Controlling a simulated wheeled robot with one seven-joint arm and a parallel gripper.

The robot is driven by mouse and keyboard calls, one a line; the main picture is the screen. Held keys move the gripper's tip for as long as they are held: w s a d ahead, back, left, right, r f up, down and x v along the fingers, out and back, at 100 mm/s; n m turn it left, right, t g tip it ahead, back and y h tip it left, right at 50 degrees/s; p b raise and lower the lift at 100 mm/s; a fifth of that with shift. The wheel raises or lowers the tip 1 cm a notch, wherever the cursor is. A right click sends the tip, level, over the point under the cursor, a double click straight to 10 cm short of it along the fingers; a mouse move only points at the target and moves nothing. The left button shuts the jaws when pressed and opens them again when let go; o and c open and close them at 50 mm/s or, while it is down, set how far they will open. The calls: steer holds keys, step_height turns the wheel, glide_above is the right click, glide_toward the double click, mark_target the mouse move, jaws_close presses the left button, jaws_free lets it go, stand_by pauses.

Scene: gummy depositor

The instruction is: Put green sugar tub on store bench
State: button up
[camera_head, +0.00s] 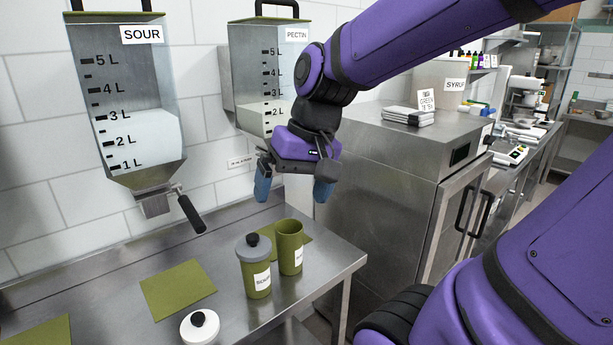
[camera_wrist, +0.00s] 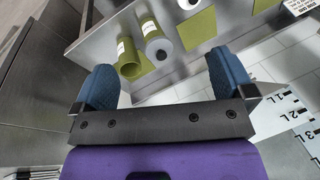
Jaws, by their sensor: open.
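Two green tubs stand upright side by side on a steel bench (camera_head: 110,300). One green tub (camera_head: 257,282) has a grey lid with a dark knob; the other (camera_head: 290,258) is open-topped. Both have white labels, too small to read surely. In the wrist view the open tub (camera_wrist: 129,62) is left of the grey-lidded one (camera_wrist: 158,46). My gripper (camera_head: 293,190) is open and empty, above and behind the tubs, touching neither. Its two blue fingers are spread in the wrist view (camera_wrist: 163,75). I cannot tell which surface is the store bench.
A white-lidded container (camera_head: 200,326) stands at the front edge of view. Green mats (camera_head: 178,290) lie on the bench. SOUR (camera_head: 130,100) and PECTIN (camera_head: 245,75) hoppers hang on the wall. A steel cabinet (camera_head: 385,190) at right carries white folded items (camera_head: 408,116) and a SYRUP container (camera_head: 440,82).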

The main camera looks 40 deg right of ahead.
steer(key=s+r+n+t+h, duration=0.1)
steer(key=s+r, duration=0.1)
steer(key=s+a+r+n+t+h, duration=0.1)
steer(key=s+n+t, duration=0.1)
steer(key=shift+s+r+n, duration=0.1)
steer(key=shift+r+n, duration=0.2)
steer(key=shift+r, duration=0.1)
stand_by(1.1)
